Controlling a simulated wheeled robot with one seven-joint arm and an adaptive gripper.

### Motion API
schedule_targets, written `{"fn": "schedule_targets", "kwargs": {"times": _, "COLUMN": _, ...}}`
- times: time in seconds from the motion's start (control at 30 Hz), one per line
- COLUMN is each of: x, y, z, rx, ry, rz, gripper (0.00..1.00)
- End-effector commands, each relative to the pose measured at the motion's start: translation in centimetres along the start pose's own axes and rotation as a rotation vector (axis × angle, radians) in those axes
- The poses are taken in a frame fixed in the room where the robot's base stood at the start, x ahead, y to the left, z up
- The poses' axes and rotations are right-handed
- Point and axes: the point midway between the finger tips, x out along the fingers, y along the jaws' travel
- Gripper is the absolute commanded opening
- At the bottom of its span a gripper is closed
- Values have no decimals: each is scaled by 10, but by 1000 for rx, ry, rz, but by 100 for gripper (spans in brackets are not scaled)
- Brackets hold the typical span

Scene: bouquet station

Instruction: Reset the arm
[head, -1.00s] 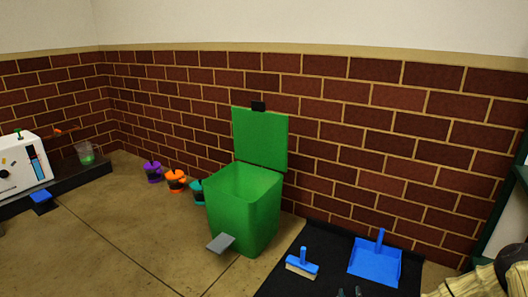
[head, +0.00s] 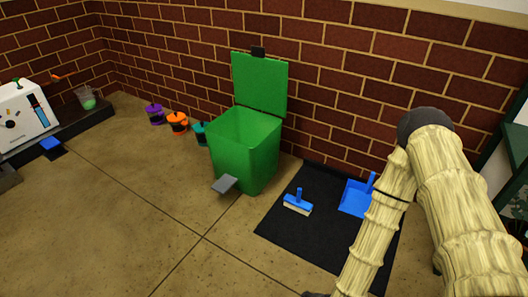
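My arm, pale and bamboo-like with a dark elbow joint, fills the right side of the head view. Its forearm reaches down to the bottom edge. My gripper is almost wholly below the frame; only a dark bit at the arm's end shows, so its fingers cannot be seen. The forearm passes in front of the blue dustpan (head: 353,197) and part of the black mat (head: 290,228).
A green bin (head: 245,155) with its lid (head: 260,85) raised and a grey pedal (head: 224,184) stands near the brick wall. A blue brush (head: 297,205) lies on the mat. Purple (head: 155,116), orange (head: 177,124) and teal (head: 200,133) pots stand by the wall.

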Motion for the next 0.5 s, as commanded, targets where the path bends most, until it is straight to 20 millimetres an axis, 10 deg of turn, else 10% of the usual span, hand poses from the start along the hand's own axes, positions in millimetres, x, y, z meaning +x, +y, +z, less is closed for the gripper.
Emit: {"fn": "schedule_targets", "kwargs": {"times": 0.5, "x": -131, "y": 93, "z": 11, "rx": -733, "ry": -252, "rz": 335, "gripper": 43}}
